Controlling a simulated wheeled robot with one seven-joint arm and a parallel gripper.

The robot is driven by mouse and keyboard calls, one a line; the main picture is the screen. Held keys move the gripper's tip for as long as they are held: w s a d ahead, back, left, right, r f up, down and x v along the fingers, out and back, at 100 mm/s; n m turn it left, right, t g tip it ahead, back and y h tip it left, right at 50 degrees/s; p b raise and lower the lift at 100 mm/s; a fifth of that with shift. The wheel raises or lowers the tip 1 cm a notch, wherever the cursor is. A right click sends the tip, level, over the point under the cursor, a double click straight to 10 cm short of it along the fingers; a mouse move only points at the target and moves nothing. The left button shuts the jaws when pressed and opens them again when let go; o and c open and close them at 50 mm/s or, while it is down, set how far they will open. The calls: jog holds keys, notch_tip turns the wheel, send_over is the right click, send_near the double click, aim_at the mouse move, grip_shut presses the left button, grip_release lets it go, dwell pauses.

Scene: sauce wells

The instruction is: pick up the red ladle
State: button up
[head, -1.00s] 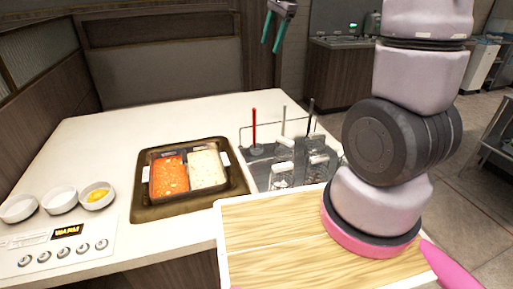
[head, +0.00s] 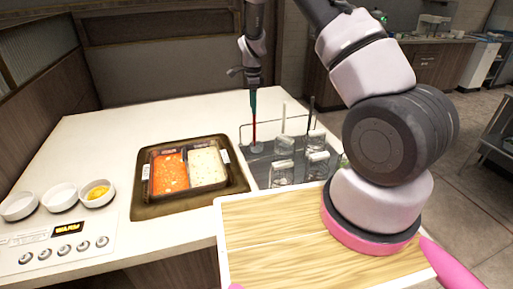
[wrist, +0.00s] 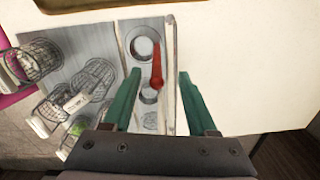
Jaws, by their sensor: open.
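The red ladle (head: 254,132) stands upright in the grey rack area on the counter, its handle pointing up. In the wrist view its red handle (wrist: 157,68) shows between my two green fingers, closer to the left one. My gripper (head: 253,103) points down over the top of the handle in the head view. In the wrist view my gripper (wrist: 160,76) is open, with a gap on both sides of the handle. In the head view the fingers overlap the handle's top, so I cannot tell how far down they reach.
A white-handled ladle (head: 284,117) and a black-handled one (head: 310,115) stand to the right. Several wire baskets (head: 317,165) are close by. A pan with orange and white sauces (head: 188,150) sits left. Bowls (head: 60,197) stand farther left. The counter behind is clear.

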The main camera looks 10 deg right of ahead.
aim_at(254, 119)
jog(key=f, duration=0.6)
jog(key=shift+s+d+f, duration=0.1)
jog(key=shift+d+f, duration=0.1)
grip_shut()
